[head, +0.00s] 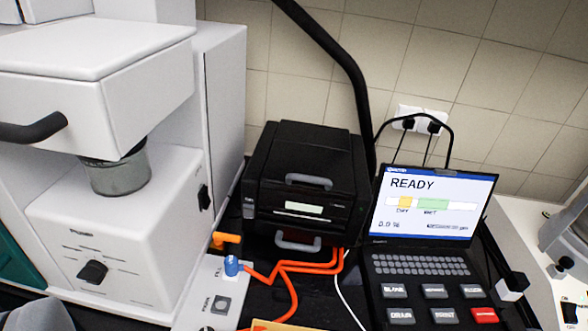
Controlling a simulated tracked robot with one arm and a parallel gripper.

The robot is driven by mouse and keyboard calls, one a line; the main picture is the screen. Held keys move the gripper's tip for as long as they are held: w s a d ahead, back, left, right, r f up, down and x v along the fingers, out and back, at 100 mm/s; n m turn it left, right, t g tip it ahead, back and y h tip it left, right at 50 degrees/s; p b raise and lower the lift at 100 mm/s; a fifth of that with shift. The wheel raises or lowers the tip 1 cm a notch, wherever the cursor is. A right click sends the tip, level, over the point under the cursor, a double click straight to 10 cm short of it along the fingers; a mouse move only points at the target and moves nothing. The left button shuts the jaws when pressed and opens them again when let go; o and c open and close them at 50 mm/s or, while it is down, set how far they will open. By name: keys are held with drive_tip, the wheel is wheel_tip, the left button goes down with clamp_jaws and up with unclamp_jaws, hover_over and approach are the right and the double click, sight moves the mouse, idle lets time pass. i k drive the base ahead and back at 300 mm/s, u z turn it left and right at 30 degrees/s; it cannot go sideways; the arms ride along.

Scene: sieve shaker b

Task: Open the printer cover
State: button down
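The black printer (262,196) stands on the dark bench against the tiled wall, left of centre. Its top cover (305,150) looks shut. A grey handle (308,181) sits on the front edge of the cover. A second grey handle (298,241) is low on the printer's front, below a small pale label or display. My gripper does not show in this view, so its state and its distance from the printer cannot be seen.
A white machine (100,235) stands close on the left. A control panel with a screen reading READY (430,205) is on the right. Orange tubes (290,290) and a blue-knobbed box (205,290) lie in front of the printer. A thick black hose (335,60) passes behind it.

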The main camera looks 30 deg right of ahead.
sight(311, 170)
drive_tip(key=u, duration=0.1)
drive_tip(key=k, duration=0.45)
drive_tip(key=z, duration=0.45)
drive_tip(key=i, duration=1.45)
drive_tip(key=z, duration=0.45)
